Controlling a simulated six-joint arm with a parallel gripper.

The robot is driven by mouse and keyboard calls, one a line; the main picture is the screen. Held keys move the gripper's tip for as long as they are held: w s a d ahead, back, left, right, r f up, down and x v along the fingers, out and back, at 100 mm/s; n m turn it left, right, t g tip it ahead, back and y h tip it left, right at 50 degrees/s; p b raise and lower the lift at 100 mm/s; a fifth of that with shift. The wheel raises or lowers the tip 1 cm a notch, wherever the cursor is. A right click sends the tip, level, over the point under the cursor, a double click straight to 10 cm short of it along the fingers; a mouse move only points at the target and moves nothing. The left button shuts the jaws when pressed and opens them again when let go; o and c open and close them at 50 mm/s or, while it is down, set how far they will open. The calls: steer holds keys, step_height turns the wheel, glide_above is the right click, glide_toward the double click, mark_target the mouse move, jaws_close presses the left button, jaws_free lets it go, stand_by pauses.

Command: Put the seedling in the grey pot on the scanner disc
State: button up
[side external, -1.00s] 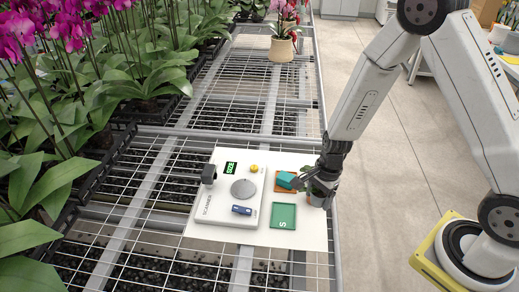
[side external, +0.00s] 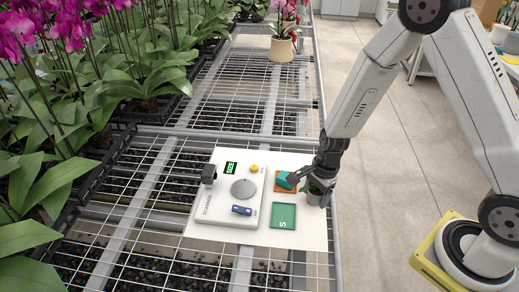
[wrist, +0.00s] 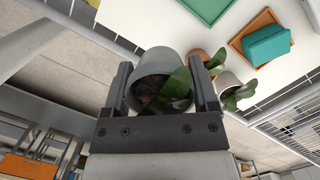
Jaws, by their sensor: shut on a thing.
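The grey pot (wrist: 160,64) with a green-leaved seedling (wrist: 178,86) sits between the two fingers of my gripper (wrist: 163,85) in the wrist view. My gripper is shut on this pot. In the side view my gripper (side external: 319,184) is at the right edge of the white board, with the grey pot (side external: 315,199) below it, partly hidden. I cannot tell if the pot touches the board. The scanner disc (side external: 244,189) is a bare grey round plate on the white scanner (side external: 217,210), left of my gripper.
An orange tray (wrist: 265,18) holds a teal block, close to my gripper. A green tray (side external: 283,216) lies in front of it. A terracotta pot (wrist: 196,56) and a pale pot (wrist: 228,82) with leaves stand beside the held pot. A dark post (side external: 209,174) rises left of the disc.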

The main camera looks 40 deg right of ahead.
steer(key=w+a+r+m+t, duration=0.1)
steer(key=w+a+r+m, duration=0.5)
steer(key=w+a+m, duration=0.1)
steer(key=shift+w+r+m, duration=0.2)
steer(key=shift+w+m, duration=0.15)
steer(key=shift+m, duration=0.35)
steer(key=shift+a, duration=0.1)
glide_above(241, 187)
steer(key=shift+s+f, duration=0.15)
steer(key=shift+f, duration=1.45)
steer(key=shift+s+f, duration=0.15)
steer(key=shift+f, duration=1.45)
steer(key=shift+s+f, duration=0.15)
steer(key=shift+f, duration=1.45)
steer(key=shift+w+f, duration=0.1)
steer(key=shift+w+f, duration=0.1)
steer(key=shift+f, duration=1.5)
